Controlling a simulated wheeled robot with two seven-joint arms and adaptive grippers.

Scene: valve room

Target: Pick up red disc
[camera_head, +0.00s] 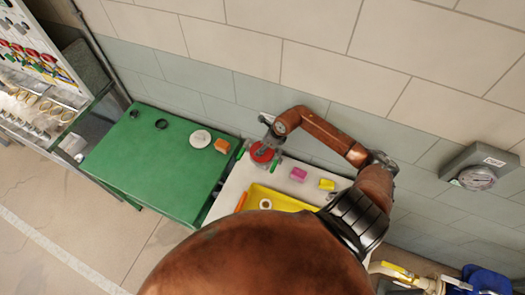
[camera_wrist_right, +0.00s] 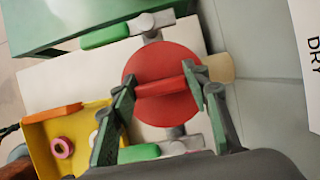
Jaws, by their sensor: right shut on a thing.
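The red disc (camera_wrist_right: 160,104) has a raised red bar across its middle and lies over the white table's left end. It also shows in the head view (camera_head: 262,155), partly covered by my right gripper. My right gripper (camera_wrist_right: 160,88) has its green-padded fingers on either side of the bar and is shut on the disc. I cannot tell whether the disc touches what is below it. My left gripper is not in view.
The white table (camera_head: 232,187) bears a yellow tray (camera_head: 285,198), a pink block (camera_head: 298,174) and a yellow block (camera_head: 327,184). Green-and-grey pieces (camera_wrist_right: 106,37) flank the disc. A green table (camera_head: 150,165) stands left, with an orange block (camera_head: 222,146) and a white disc (camera_head: 200,138).

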